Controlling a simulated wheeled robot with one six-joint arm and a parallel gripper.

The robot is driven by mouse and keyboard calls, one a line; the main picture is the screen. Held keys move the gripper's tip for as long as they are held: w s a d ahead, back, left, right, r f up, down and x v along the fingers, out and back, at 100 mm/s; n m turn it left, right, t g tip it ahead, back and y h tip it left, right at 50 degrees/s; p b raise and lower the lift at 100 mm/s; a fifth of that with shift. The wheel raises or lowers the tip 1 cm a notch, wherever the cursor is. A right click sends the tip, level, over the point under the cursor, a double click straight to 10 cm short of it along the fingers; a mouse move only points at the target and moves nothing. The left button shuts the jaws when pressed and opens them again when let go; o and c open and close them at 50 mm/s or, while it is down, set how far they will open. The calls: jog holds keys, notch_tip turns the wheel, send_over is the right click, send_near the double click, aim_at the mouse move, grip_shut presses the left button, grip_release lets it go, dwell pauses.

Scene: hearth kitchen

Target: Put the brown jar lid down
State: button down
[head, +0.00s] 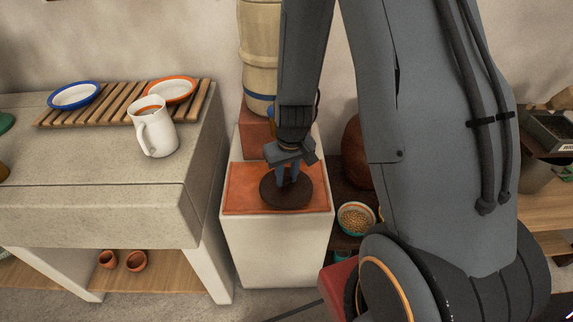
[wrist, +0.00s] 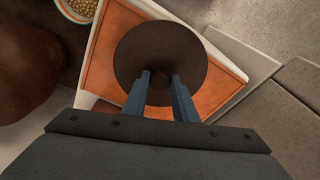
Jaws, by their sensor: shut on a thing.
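The brown jar lid (head: 272,193) is a dark round disc over the orange top (head: 240,178) of a white pedestal. In the wrist view the lid (wrist: 160,40) fills the upper middle, above the orange surface (wrist: 110,50). My gripper (head: 290,178) is above the lid, fingers pointing down. In the wrist view its two blue-grey fingers (wrist: 160,82) are shut on the middle of the lid, where a knob seems to be, mostly hidden between them. I cannot tell whether the lid touches the orange top or hangs just above it.
Left is a stone counter (head: 90,150) with a white mug (head: 155,130) and two bowls on a wooden rack (head: 115,105). Right of the pedestal are a bowl of grains (head: 356,217) and a large brown jar (head: 354,155).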

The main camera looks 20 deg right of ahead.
aim_at(286, 169)
jog(key=w, duration=0.1)
jog(key=w+d, duration=0.1)
jog(key=w, duration=0.1)
jog(key=w+p, duration=0.1)
jog(key=shift+w+d, duration=0.25)
jog(key=shift+w, duration=0.15)
jog(key=shift+s+f, duration=0.2)
jog(key=shift+f, duration=0.6)
jog(key=shift+f, duration=0.1)
jog(key=c, duration=1.4)
grip_release()
jog(key=shift+c, duration=0.2)
